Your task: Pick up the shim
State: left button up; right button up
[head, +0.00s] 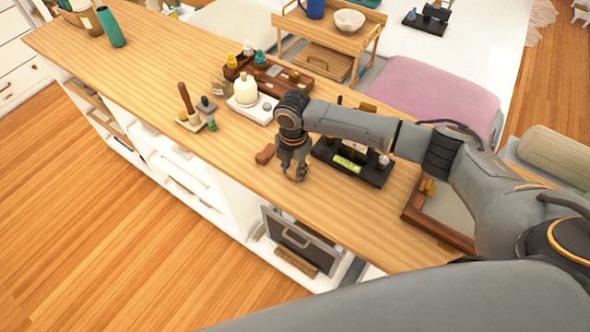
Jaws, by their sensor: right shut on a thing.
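The shim (265,154) looks like a small reddish-brown wooden piece on the long wooden counter (345,220). It shows just left of the fingers of my right gripper (293,175). My right gripper points down at the counter and is shut on the shim. The fingers hide where they grip it, and I cannot tell whether it is lifted off the wood. My left gripper is not in view.
A black tray (375,179) with a green level stands close right of the gripper. A white scale (262,113) with a pale bottle is behind it. A brush stand (190,124) is left.

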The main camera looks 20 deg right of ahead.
aim_at(291, 171)
jog(key=shift+r+b, duration=0.3)
jog(key=shift+r, duration=0.1)
jog(key=r, duration=0.1)
jog(key=r+b, duration=0.1)
jog(key=r, duration=0.1)
jog(key=shift+s+a, duration=0.15)
jog(key=shift+a, duration=0.15)
jog(key=s+a+r+b, duration=0.3)
jog(key=s+a+r, duration=0.5)
jog(key=a+r, duration=0.1)
jog(key=shift+s+a, duration=0.2)
jog(key=shift+a, duration=0.55)
jog(key=shift+d+r, duration=0.1)
